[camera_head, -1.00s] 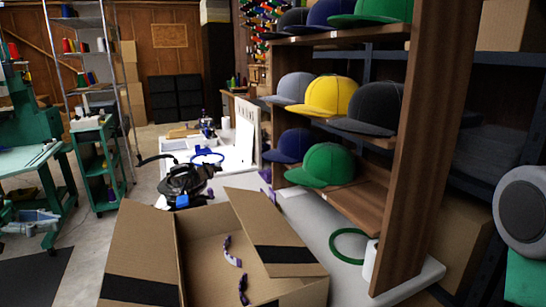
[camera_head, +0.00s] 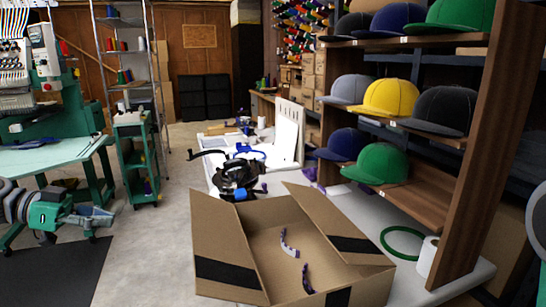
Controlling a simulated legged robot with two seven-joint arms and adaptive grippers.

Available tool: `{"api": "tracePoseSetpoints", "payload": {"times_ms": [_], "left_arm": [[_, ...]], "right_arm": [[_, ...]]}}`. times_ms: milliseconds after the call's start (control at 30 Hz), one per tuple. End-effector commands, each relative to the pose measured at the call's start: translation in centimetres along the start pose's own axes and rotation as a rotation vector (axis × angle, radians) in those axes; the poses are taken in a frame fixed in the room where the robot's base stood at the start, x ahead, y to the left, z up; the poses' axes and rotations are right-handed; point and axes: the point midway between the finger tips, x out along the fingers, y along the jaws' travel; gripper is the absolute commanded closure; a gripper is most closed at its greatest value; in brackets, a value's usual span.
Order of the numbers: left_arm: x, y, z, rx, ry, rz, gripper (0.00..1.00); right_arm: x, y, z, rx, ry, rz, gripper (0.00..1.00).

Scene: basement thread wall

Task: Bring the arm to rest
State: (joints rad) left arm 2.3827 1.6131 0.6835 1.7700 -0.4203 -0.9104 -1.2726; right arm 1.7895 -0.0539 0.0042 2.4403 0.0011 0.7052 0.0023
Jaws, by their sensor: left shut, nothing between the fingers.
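My left gripper (camera_head: 98,217) is at the lower left of the head view, at the end of my grey and green arm. Its grey fingers are shut with nothing between them and point to the right. It hangs over the floor and dark mat, well apart from the open cardboard box (camera_head: 227,282). My right gripper is out of view; only a grey edge of my right arm shows at the far right.
A cap shelf (camera_head: 493,150) rises at right. A green embroidery machine (camera_head: 60,150) and cart (camera_head: 137,165) stand at left. Concrete floor lies between.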

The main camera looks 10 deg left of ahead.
Motion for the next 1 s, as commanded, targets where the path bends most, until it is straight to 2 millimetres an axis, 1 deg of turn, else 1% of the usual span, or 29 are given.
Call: {"api": "tracePoseSetpoints", "payload": {"times_ms": [33,167,267,367,400,467,500,533,567,600,633,667,700,767,800,867,900,967,1000], "left_arm": [[1.1,0.2,0.2,-0.022,-0.020,0.008,1.00],[4.3,0.8,0.8,-0.094,-0.075,0.020,1.00],[7.4,1.6,1.6,-0.162,-0.130,0.025,1.00],[11.1,3.1,3.0,-0.247,-0.203,0.027,1.00],[12.7,3.9,3.9,-0.288,-0.241,0.025,1.00],[15.4,5.5,5.7,-0.360,-0.306,0.017,1.00],[17.1,6.7,7.2,-0.410,-0.355,0.007,1.00],[18.2,7.7,8.5,-0.449,-0.392,-0.003,1.00],[19.3,8.8,9.8,-0.486,-0.430,-0.016,1.00],[20.4,10.1,11.6,-0.535,-0.479,-0.036,1.00],[21.1,11.2,13.0,-0.568,-0.516,-0.052,1.00],[21.7,12.2,14.5,-0.601,-0.553,-0.072,1.00],[22.3,13.6,16.4,-0.641,-0.602,-0.100,1.00],[22.7,15.8,19.3,-0.695,-0.674,-0.148,1.00],[22.7,17.2,21.3,-0.726,-0.721,-0.185,1.00],[22.3,19.3,24.0,-0.763,-0.788,-0.245,1.00],[21.9,20.6,25.7,-0.782,-0.831,-0.289,1.00],[20.9,22.4,28.1,-0.801,-0.889,-0.359,1.00],[20.0,23.4,29.5,-0.807,-0.924,-0.406,1.00]], "right_arm": [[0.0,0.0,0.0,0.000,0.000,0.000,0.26],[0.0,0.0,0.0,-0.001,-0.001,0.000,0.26],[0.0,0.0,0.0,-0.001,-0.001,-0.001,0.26],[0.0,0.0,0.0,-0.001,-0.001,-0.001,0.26],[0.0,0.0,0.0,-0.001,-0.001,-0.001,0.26],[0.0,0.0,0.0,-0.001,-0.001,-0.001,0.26],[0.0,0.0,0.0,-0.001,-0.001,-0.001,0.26],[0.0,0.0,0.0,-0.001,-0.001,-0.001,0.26],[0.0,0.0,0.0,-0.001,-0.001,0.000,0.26],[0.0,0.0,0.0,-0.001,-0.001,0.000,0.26],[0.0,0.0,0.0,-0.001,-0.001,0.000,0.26],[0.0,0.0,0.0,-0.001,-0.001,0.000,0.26],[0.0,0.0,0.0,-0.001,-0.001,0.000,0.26],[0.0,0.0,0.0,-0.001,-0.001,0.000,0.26],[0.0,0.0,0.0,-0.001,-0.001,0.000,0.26],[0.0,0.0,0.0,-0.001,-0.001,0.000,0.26],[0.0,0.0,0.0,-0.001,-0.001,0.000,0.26],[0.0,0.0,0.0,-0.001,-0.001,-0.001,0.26],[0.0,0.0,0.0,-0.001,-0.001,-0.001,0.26]]}}
